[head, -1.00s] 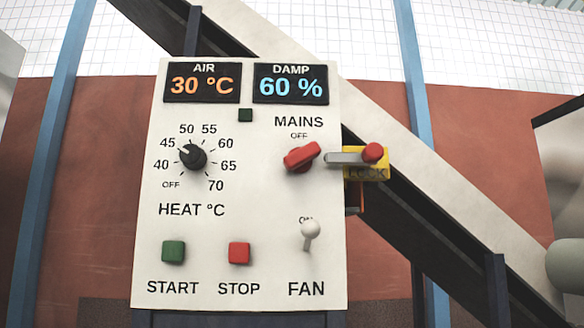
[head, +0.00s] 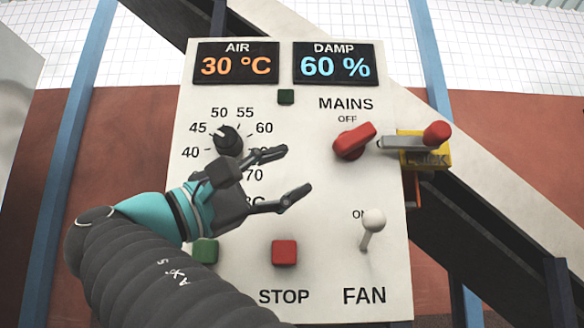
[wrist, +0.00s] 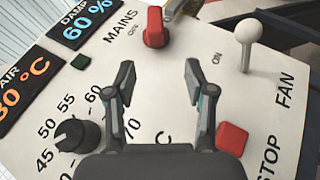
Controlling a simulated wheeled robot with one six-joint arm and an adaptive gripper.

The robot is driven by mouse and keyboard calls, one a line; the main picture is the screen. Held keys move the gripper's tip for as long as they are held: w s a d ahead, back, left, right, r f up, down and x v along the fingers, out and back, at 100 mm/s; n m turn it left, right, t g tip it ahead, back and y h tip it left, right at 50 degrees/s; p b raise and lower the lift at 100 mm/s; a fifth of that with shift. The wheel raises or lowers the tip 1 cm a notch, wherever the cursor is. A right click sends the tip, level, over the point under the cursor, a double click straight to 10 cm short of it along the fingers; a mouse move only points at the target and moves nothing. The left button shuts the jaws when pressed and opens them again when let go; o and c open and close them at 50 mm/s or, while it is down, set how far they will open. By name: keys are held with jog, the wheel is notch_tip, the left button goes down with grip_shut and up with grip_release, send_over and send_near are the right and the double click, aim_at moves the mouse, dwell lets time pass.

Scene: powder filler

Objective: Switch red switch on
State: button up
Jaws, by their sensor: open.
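The red MAINS switch (head: 353,141) is a rotary handle at the upper right of the white control panel (head: 330,280). It lies tilted, its upper end toward the right, below the word OFF. It also shows at the top of the wrist view (wrist: 155,27). A metal lever with a red knob (head: 437,132) reaches from the right edge of the panel to beside the switch. My gripper (head: 298,171) is open and empty, in front of the panel, left of and below the red switch. In the wrist view its fingers (wrist: 158,82) are spread, apart from the switch.
A yellow LOCK plate (head: 425,158) sits behind the lever. The white FAN toggle (head: 373,225) sticks out below the switch. The red STOP button (head: 284,252), green START button (head: 205,250) and black HEAT knob (head: 228,139) are near my arm. A diagonal beam runs behind the panel.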

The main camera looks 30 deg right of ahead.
aim_at(342, 143)
jog(key=shift+m+g, duration=0.3)
jog(key=shift+g, duration=0.1)
jog(key=p+x, duration=0.1)
jog(key=x, duration=0.6)
jog(key=p+x, duration=0.1)
jog(key=x, duration=0.6)
jog(key=shift+s+a+r, duration=0.15)
jog(key=shift+a+r, duration=0.1)
jog(key=shift+r, duration=0.1)
grip_shut()
